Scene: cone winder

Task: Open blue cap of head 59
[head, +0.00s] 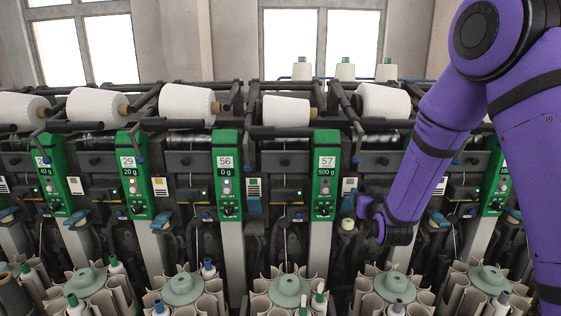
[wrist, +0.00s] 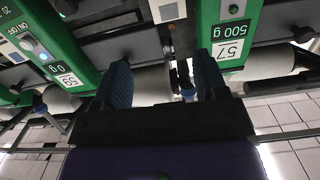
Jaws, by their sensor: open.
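My gripper (wrist: 168,84) is open in the wrist view, its two dark blue fingers apart with nothing held. A small blue part (wrist: 187,92) shows between the fingers, nearer the right one; I cannot tell if it is the cap of head 59. The green panel that appears to read 59 (wrist: 70,80) is left of the fingers, and the panel of head 57 (wrist: 230,45) is at upper right. In the head view my gripper (head: 366,209) is just right of the head 57 panel (head: 325,185). My arm hides much of the area behind it.
Green panels, including head 56 (head: 228,175), line the machine. White yarn cones (head: 187,104) sit on rods above. Tube magazines (head: 284,290) stand along the front below. A pale round bobbin end (head: 347,224) is close by my gripper.

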